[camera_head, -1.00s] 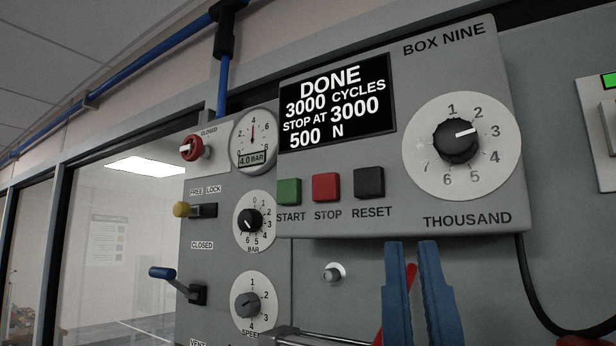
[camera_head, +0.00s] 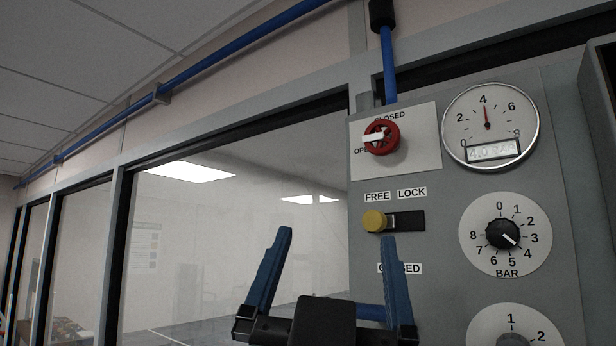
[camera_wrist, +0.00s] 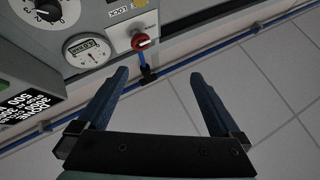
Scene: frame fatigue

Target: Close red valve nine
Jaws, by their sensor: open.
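The red valve (camera_head: 393,143) is a round red knob with a white bar handle on a pale plate near the top left of the grey panel. The plate reads CLOSED above and a partly hidden OPEN at left; the white bar lies roughly level, pointing left toward OPEN. My gripper (camera_head: 335,236) is open and empty, its blue fingers below and left of the valve, apart from it in the picture. In the wrist view the red valve (camera_wrist: 139,41) is upper centre, beyond the open gripper (camera_wrist: 162,74).
A pressure gauge (camera_head: 490,125) is right of the valve. Below are a yellow FREE/LOCK knob (camera_head: 374,221) and a BAR dial (camera_head: 504,235). A blue pipe (camera_head: 388,65) runs down above the valve. Glass panes fill the left.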

